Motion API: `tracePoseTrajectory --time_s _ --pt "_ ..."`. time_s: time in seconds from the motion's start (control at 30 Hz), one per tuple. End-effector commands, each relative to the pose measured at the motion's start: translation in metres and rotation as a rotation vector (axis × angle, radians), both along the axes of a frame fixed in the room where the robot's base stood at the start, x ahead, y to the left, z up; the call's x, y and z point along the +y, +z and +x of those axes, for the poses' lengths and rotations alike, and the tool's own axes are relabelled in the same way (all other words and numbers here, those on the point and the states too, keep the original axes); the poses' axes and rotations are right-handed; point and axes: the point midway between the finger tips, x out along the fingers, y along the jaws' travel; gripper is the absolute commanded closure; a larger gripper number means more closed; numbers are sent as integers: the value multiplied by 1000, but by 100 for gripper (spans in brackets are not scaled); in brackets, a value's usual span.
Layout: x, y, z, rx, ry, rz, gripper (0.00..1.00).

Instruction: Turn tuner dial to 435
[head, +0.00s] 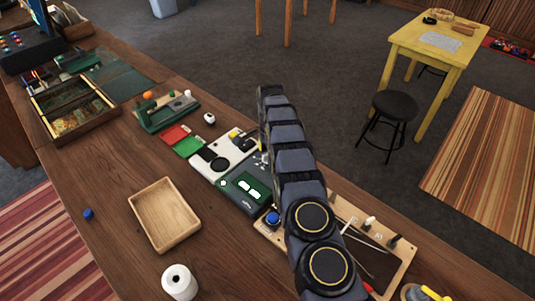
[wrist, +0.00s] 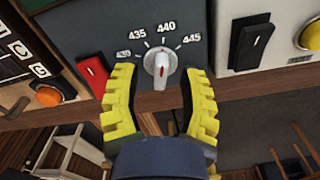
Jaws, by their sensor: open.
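The tuner dial (wrist: 160,62) is a pale round knob with a raised grip and a red mark, on a dark grey panel (wrist: 85,25) in the wrist view. Printed around its upper side are 430, 435, 440 and 445. The grip lies nearly up and down in the picture; I cannot tell for sure which number it points at. My gripper (wrist: 160,73) is open, with one yellow ribbed finger on each side of the dial and visible gaps to it.
A red switch (wrist: 92,75) sits close to the left finger, and a black rocker (wrist: 249,42) on a pale panel lies to the right. In the head view, a wooden tray (head: 186,245), a white roll (head: 180,281) and a blue button (head: 272,218) are on the counter (head: 110,222).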

Motion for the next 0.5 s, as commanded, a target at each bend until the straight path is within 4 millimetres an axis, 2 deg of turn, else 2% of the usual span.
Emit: tracePoseTrajectory --time_s 0.3,0.37,0.4,0.5 --pt "0 -6 0 -2 0 1 58" --pt "0 -6 0 -2 0 1 84" --pt "0 -6 0 -2 0 1 100" --pt "0 -6 0 -2 0 1 100"
